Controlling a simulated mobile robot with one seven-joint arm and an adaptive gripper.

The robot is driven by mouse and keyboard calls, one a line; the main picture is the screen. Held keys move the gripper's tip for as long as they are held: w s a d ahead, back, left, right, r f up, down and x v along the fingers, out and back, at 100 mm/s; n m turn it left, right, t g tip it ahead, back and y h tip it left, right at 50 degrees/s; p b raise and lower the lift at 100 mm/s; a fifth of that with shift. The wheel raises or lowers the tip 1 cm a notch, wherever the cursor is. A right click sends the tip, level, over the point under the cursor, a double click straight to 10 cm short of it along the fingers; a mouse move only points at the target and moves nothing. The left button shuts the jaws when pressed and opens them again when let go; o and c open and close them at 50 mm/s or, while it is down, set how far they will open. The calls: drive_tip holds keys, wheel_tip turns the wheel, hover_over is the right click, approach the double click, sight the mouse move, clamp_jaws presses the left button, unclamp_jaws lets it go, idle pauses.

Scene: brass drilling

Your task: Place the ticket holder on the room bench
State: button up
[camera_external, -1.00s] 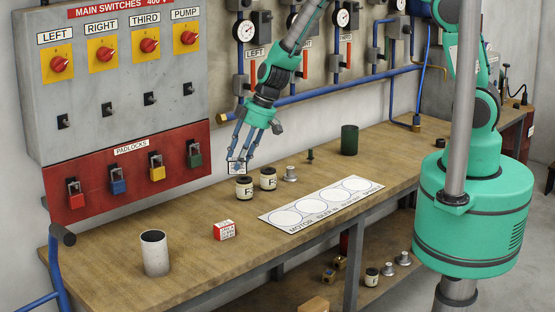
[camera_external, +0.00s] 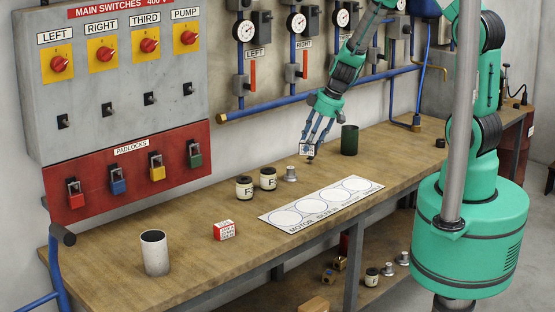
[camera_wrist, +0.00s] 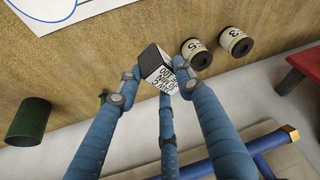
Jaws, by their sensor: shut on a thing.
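The ticket holder, a small dark-topped block with printed white sides, is between my fingers in the wrist view (camera_wrist: 160,68). In the external view it is a small white printed patch (camera_external: 307,149) at my fingertips. My gripper (camera_external: 309,142) is shut on it, with blue fingers around it, also in the wrist view (camera_wrist: 157,75). The bench (camera_external: 205,195) is the long wooden worktop below. The holder appears to be above its back part, left of the green cup; its exact height I cannot tell.
A dark green cup (camera_external: 349,140), a small metal piece (camera_external: 290,174) and two labelled cans (camera_external: 268,179) stand near the gripper. A white circle-marked sheet (camera_external: 322,202), a red-white box (camera_external: 224,230) and a grey cylinder (camera_external: 154,252) lie further forward. Blue pipes (camera_external: 300,97) run along the wall behind.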

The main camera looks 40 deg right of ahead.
drive_tip(key=s+d+f+m+b, duration=0.2)
drive_tip(key=s+d+b, duration=0.1)
drive_tip(key=s+d, duration=0.4)
drive_tip(key=s+d+f+m+h+b, duration=0.1)
drive_tip(key=s+d+f+m+b, duration=0.1)
drive_tip(key=s+d, duration=0.6)
drive_tip(key=s+d+f+m+h+b, duration=0.1)
drive_tip(key=s+d+f+b, duration=0.2)
drive_tip(key=s+d, duration=0.4)
drive_tip(key=d+b, duration=0.1)
drive_tip(key=d, duration=0.5)
drive_tip(key=shift+s+d+m, duration=0.15)
drive_tip(key=shift+d+m, duration=0.1)
drive_tip(key=shift+m, duration=0.15)
hover_over(387, 164)
drive_tip(key=s, duration=0.2)
drive_tip(key=shift+w+d+f+b, duration=0.2)
drive_tip(key=shift+f+b, duration=0.1)
drive_tip(key=shift+f, duration=0.45)
drive_tip(key=shift+f+b, duration=0.5)
drive_tip(key=shift+f, duration=1.3)
drive_tip(key=shift+f, duration=0.15)
drive_tip(key=o, duration=1.2)
drive_tip(key=shift+c, duration=0.2)
